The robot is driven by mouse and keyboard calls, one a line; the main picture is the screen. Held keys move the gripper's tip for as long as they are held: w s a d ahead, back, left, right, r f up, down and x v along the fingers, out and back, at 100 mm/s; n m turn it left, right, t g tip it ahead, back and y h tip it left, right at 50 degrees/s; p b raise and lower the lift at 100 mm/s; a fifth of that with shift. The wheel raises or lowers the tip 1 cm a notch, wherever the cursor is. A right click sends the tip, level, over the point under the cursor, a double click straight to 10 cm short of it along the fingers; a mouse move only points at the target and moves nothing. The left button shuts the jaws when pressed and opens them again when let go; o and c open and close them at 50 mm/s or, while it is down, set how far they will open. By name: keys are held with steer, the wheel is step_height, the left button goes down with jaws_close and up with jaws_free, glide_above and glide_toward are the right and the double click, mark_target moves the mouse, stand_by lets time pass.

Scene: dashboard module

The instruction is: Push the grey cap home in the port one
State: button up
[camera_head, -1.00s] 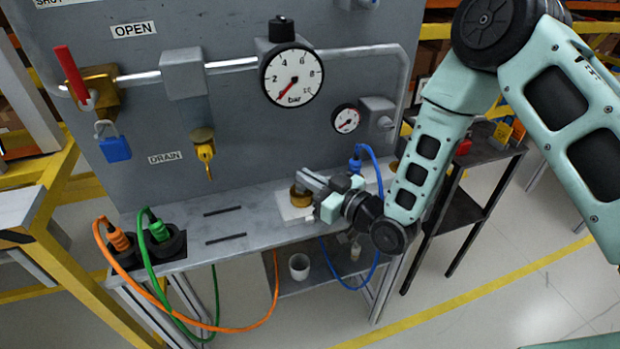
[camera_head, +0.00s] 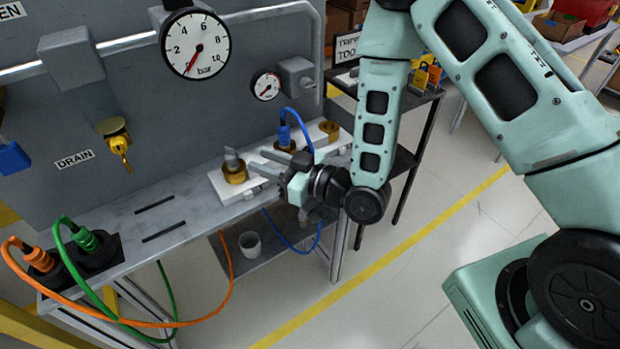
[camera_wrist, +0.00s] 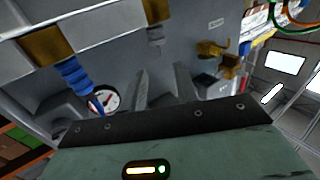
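The grey cap (camera_head: 232,158) stands on a brass port ring (camera_head: 235,174) on the white plate (camera_head: 213,184) at the bench's back right. It sticks up above the ring and looks slightly tilted; how deep it sits I cannot tell. Which port is number one is not readable. My gripper (camera_head: 260,164) is just right of this port, its two fingers pointing left toward it. In the wrist view the fingers (camera_wrist: 162,85) stand apart with nothing between them. Whether a finger touches the port or cap is unclear.
A blue plug (camera_head: 284,132) with its cable stands close behind my gripper, and another brass port (camera_head: 329,128) is further right. Orange (camera_head: 38,258) and green (camera_head: 86,240) plugs stand at the bench's left. The slotted middle of the bench is clear.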

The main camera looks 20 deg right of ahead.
steer(key=p+v, duration=0.4)
steer(key=v, duration=0.6)
steer(key=shift+s+d+p, duration=0.2)
steer(key=shift+d+p, duration=0.05)
steer(key=shift+p, duration=0.15)
steer(key=w+a+r+n+g+h, duration=0.1)
steer(key=w+a+n+g+h, duration=0.15)
steer(key=a+g+h, duration=0.3)
steer(key=s+d+r+m+g+h, duration=0.2)
steer(key=s+r, duration=0.4)
steer(key=s, duration=0.3)
steer(key=s+d+r+m+g+h, duration=0.2)
steer(key=s+r+g+h, duration=0.3)
steer(key=s, duration=0.5)
step_height(320, 180, up, 2)
steer(key=shift+s+d+r, duration=0.15)
steer(key=shift+s+d, duration=0.05)
steer(key=shift+d, duration=0.2)
